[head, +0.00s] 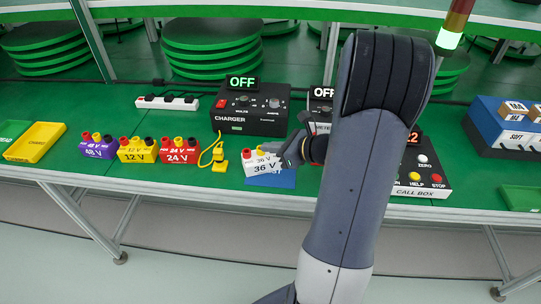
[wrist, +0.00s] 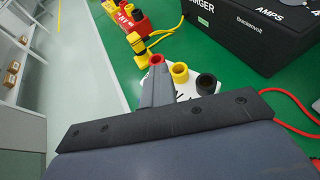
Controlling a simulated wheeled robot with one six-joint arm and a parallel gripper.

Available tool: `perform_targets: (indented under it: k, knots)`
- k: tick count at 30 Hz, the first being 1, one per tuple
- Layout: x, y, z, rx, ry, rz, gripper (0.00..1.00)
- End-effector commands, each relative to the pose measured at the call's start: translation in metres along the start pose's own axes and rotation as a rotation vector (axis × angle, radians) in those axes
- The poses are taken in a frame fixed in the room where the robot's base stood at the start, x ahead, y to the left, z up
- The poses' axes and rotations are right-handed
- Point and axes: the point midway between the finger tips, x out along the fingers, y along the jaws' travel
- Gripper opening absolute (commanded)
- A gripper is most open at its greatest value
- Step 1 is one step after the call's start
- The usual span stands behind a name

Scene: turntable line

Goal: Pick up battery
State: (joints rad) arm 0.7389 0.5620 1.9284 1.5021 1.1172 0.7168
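The white 36 V battery (head: 262,166), with red, yellow and black terminals, is at a blue pad (head: 283,181) on the green table and looks slightly tilted. My gripper (head: 288,150) is at its right end, close against it. In the wrist view the white battery (wrist: 207,90) shows partly, with a grey finger of my gripper (wrist: 157,85) beside its terminals. The finger hides part of the battery; I cannot tell whether the grip is closed on it. The purple 48 V (head: 98,149), yellow 12 V (head: 137,152) and red 24 V (head: 180,152) batteries stand to the left.
A black charger (head: 250,112) reading OFF stands behind, with a second unit partly hidden by my arm. A call box (head: 422,178) is at right, a yellow tray (head: 36,143) far left.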

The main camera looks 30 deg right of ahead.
Motion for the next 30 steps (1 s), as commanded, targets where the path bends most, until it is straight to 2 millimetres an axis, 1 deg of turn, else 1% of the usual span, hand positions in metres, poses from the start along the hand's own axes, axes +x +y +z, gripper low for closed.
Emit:
perform_targets:
  k: [1, 3, 9, 13, 21, 30]
  knots:
    - [-0.005, -0.001, 0.012, -0.005, -0.002, -0.003, 0.0]
    - [-0.009, -0.001, 0.023, -0.006, -0.002, -0.003, 0.0]
    - [-0.018, 0.0, 0.044, -0.002, -0.001, -0.001, 0.0]
    - [-0.02, 0.0, 0.049, -0.001, -0.002, -0.001, 0.0]
    - [-0.02, 0.0, 0.05, -0.001, -0.003, -0.001, 0.0]
    - [-0.02, 0.0, 0.05, -0.001, -0.003, -0.001, 0.25]
